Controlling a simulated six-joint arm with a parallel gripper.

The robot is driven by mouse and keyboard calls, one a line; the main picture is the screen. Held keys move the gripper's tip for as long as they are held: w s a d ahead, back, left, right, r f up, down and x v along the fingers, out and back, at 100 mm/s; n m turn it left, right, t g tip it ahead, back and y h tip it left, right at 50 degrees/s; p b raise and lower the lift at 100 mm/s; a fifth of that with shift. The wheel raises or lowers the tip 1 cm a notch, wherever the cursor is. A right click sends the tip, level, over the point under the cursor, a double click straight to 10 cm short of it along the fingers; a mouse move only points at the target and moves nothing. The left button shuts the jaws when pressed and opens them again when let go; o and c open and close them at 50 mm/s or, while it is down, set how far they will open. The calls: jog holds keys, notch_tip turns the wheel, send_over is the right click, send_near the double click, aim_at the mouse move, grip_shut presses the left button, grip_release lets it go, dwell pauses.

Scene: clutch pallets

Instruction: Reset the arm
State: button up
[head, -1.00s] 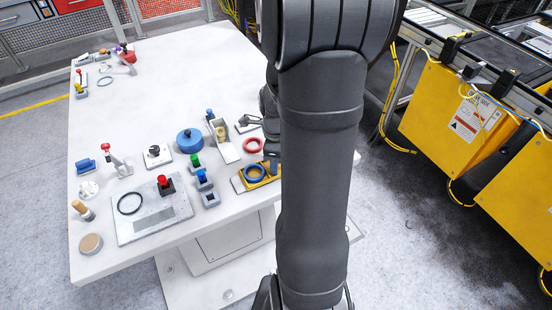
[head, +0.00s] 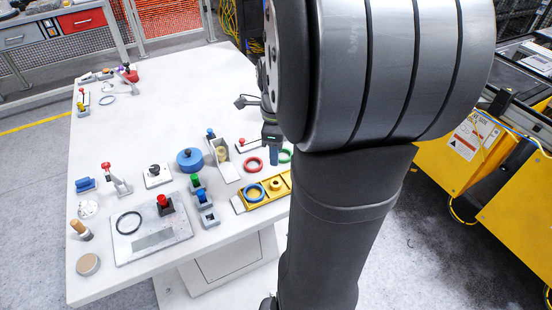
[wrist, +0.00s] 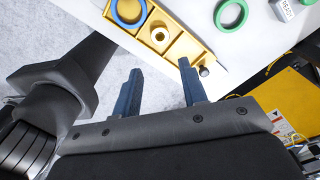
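My gripper (wrist: 160,70) is open, with its two dark blue fingers spread apart and nothing between them. In the head view my gripper (head: 273,150) hangs near the right side of the white table, behind the yellow pallet (head: 243,204). The pallet (wrist: 187,47) also shows in the wrist view beyond the fingertips. It holds a blue ring (head: 254,184), and a yellow hub (wrist: 160,35) stands in its middle compartment. A green ring (wrist: 246,14) lies on the table beside the pallet.
A red ring (head: 253,170), a blue round container (head: 190,168) and a grey bin (head: 232,175) stand close by. Yellow machinery (head: 500,170) stands right of the table. The table's back middle is clear.

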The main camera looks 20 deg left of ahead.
jog(key=shift+r, duration=0.15)
notch_tip(320, 180, down, 12)
jog(key=shift+f, duration=0.1)
jog(key=shift+r, duration=0.9)
